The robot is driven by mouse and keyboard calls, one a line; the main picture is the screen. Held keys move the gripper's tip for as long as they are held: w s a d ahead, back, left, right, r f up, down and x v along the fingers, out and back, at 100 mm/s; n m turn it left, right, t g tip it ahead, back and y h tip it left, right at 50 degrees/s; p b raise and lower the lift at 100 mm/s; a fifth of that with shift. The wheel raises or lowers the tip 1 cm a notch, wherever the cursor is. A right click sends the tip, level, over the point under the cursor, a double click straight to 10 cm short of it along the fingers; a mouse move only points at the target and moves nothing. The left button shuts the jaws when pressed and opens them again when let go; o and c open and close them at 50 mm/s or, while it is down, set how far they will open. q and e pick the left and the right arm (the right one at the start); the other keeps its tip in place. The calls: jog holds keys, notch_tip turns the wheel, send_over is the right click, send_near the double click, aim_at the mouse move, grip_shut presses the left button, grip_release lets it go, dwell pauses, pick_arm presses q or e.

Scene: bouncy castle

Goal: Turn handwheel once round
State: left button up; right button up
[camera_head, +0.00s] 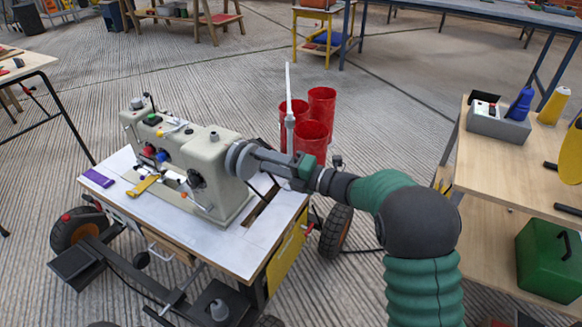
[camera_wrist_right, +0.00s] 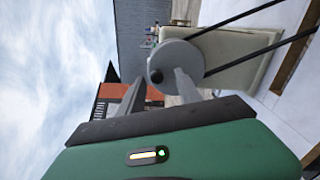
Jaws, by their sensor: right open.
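The handwheel (camera_head: 238,159) is a grey disc on the right end of a beige sewing machine (camera_head: 218,150), which stands on a white-topped cart (camera_head: 120,199). The handwheel (camera_wrist_right: 177,70) also shows in the right wrist view, with a dark round knob or hub at its left edge. My right gripper (camera_head: 259,156) comes in from the right and reaches the wheel. In the right wrist view its two grey fingers (camera_wrist_right: 160,90) are apart, with the wheel's near edge and dark knob just beyond or between their tips. I cannot tell whether they touch it. My left gripper is not in view.
Red cylinders (camera_head: 312,138) stand behind the cart, beside a thin white upright post (camera_head: 289,110). A wooden shelf table (camera_head: 490,165) with a grey box and thread cones is at the right. Purple (camera_head: 98,178) and yellow (camera_head: 143,185) items lie on the cart's front left.

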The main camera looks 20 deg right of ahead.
jog(key=p+v, duration=0.4)
jog(key=v, duration=1.1)
jog(key=shift+s+d+p, duration=0.2)
jog(key=shift+s+p, duration=0.05)
jog(key=shift+p, duration=0.05)
jog(key=shift+w, duration=0.1)
notch_tip(320, 180, down, 7)
jog(key=d+m+g+h, duration=0.2)
jog(key=m+h, duration=1.1)
jog(key=m, duration=0.7)
jog(key=s+a+f+m+g, duration=0.2)
jog(key=s+m+g, duration=0.1)
jog(key=s, duration=0.4)
jog(key=s+a+f+m+g+p, duration=0.1)
jog(key=s+a+f+m+g, duration=0.2)
jog(key=s, duration=0.4)
jog(key=s+a+f+m+g, duration=0.2)
jog(key=s+m, duration=0.2)
jog(key=s, duration=0.3)
jog(key=w+p+v, duration=0.3)
jog(key=p+v, duration=0.9)
jog(key=w+r+p+v, duration=0.1)
jog(key=w+p+v, duration=0.1)
jog(key=p+v, duration=1)
jog(key=w+r+p+v, duration=0.1)
jog(key=w+p+v, duration=0.2)
jog(key=p+v, duration=0.9)
jog(key=shift+w+d+r+p, duration=0.15)
jog(key=shift+w+d+p, duration=0.25)
jog(key=shift+w+p, duration=0.2)
